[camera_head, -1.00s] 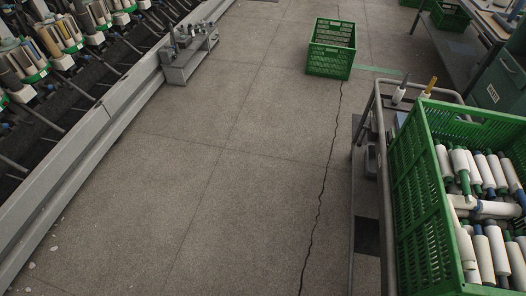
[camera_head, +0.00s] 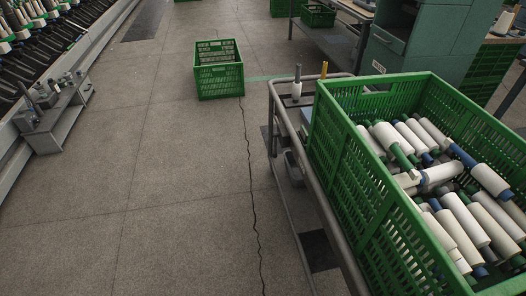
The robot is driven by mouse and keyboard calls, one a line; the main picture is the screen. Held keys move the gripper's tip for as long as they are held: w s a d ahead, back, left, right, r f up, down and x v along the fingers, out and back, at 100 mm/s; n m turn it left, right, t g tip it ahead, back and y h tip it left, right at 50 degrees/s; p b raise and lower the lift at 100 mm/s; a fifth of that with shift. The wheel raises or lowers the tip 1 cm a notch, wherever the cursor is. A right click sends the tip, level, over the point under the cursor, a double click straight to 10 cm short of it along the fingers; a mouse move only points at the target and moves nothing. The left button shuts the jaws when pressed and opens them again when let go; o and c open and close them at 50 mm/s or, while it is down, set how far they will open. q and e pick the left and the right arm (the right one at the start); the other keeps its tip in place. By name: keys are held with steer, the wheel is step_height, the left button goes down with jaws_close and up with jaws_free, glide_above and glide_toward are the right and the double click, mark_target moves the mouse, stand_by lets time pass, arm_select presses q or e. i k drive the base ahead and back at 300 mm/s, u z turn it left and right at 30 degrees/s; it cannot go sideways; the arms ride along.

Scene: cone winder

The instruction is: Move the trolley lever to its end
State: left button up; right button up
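A trolley (camera_head: 318,190) with a grey tube frame stands at the right and carries a large green crate. I cannot tell whether either is the trolley lever. Neither of my grippers shows in the head view.
The green crate (camera_head: 345,150) on the trolley holds several white yarn tubes. An empty green crate (camera_head: 219,70) sits on the floor ahead. The winding machine (camera_head: 40,40) and a small grey stand (camera_head: 62,125) are at the left.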

mark_target(275, 146)
steer(key=u, duration=0.55)
steer(key=k, duration=1.3)
steer(key=u, duration=1)
steer(key=i, duration=2.65)
steer(key=z, duration=0.2)
steer(key=i, duration=1.7)
steer(key=z, duration=1.85)
steer(key=i, duration=1.1)
steer(key=z, duration=0.85)
